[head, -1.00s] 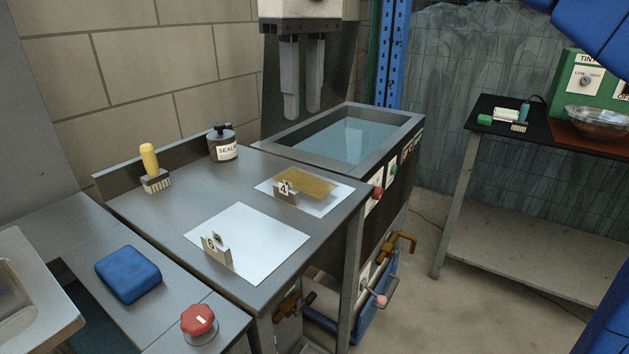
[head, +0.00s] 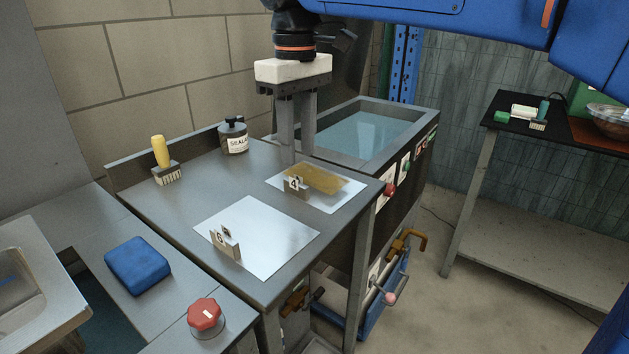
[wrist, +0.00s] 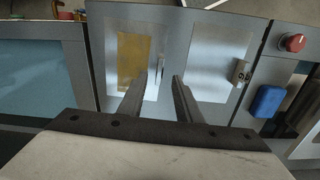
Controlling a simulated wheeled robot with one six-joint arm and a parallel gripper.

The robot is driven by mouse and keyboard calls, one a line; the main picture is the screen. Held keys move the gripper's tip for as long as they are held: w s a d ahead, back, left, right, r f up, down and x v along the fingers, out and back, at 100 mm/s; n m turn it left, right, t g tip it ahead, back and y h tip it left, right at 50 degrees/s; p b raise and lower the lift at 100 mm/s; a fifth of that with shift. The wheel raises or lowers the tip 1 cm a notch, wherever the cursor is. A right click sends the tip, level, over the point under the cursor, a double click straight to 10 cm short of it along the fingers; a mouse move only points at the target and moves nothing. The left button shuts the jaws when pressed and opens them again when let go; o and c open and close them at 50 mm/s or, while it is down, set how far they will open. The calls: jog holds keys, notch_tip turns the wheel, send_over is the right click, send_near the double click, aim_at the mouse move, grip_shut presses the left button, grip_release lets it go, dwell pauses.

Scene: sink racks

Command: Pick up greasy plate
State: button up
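The greasy plate (head: 318,179) is a thin rectangle with a yellow-brown film. It lies on a pale sheet (head: 343,196) on the metal bench, with a small block tagged 4 (head: 296,187) at its near edge. In the wrist view the plate (wrist: 132,62) is beyond my left finger, with the block (wrist: 160,68) beside it. My gripper (head: 298,157) points down just behind the plate in the head view. Its two fingers are apart with nothing between them; the wrist view also shows the gripper (wrist: 160,86) open. Whether the fingertips touch the bench is unclear.
A second pale sheet (head: 265,245) carries a block tagged 6 (head: 222,246). A sealant bottle (head: 233,136) and yellow-handled brush (head: 164,160) stand at the back left. A water-filled tank (head: 365,132) adjoins the bench.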

aim_at(296, 176)
jog(key=f, duration=0.5)
jog(key=shift+w+a, duration=0.25)
jog(key=shift+a, duration=0.15)
jog(key=shift+f, duration=0.65)
grip_shut()
